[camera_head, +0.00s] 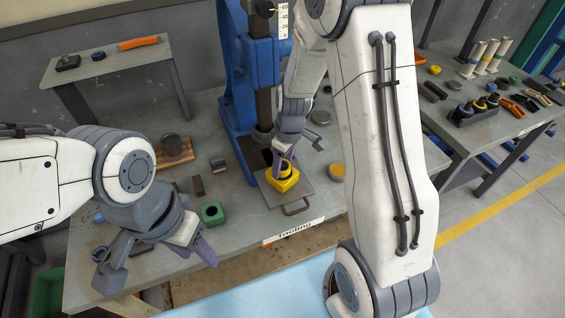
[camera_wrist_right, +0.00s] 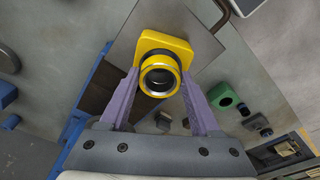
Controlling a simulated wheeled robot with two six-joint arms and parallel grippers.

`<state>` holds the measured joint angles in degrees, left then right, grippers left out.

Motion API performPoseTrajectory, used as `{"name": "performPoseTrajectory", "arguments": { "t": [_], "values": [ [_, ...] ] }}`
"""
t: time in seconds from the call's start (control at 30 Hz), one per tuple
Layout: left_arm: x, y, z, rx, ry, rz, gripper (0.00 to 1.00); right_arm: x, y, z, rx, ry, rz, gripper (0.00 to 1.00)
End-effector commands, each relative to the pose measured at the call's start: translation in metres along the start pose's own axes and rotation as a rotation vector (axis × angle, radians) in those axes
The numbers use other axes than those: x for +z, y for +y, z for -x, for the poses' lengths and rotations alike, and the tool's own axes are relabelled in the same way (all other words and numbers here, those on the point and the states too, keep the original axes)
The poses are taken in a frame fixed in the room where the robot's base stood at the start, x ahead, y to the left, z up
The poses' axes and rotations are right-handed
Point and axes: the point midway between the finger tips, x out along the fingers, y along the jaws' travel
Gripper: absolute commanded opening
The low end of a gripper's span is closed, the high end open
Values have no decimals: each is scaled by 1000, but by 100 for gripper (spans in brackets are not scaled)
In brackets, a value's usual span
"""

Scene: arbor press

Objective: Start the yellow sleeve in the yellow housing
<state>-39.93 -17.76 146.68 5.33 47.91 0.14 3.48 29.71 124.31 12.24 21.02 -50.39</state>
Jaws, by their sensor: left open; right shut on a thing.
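The yellow housing (camera_head: 287,184) is a square block on the grey plate at the base of the blue press; it also shows in the wrist view (camera_wrist_right: 150,40). The yellow sleeve (camera_wrist_right: 160,76), a ring with a silver and dark rim, is upright over the housing's opening. My right gripper (camera_head: 283,166) is shut on the sleeve, with a purple finger on either side of it. Whether the sleeve's lower end is inside the bore is hidden. My left gripper (camera_head: 160,265) is open and empty over the front left of the table, away from the housing.
The blue press (camera_head: 238,90) rises close behind the housing. A green block (camera_head: 212,212) and small dark parts lie left of the plate (camera_head: 268,197). A tan-topped disc (camera_head: 337,171) lies to its right. A side table (camera_head: 480,125) at the right holds tools and several sleeves.

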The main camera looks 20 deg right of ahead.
Motion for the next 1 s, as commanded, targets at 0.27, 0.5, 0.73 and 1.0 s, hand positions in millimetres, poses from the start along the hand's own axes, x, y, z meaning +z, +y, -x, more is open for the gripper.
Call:
{"name": "performPoseTrajectory", "arguments": {
  "t": [0.27, 0.5, 0.73, 1.0],
  "values": [
    [0, 0, -2, 0, 0, 0, 50, 2, 0, 0, 0, 0, 0, 0],
    [0, 0, -3, 0, 0, 0, 50, 2, 0, 0, 0, 0, 0, 0],
    [0, 0, -5, 0, 0, 0, 50, 2, 0, -2, 0, 1, 0, 0],
    [0, -1, -8, 0, 0, 0, 50, 2, 0, -6, 0, 1, 0, 0]
  ]
}}
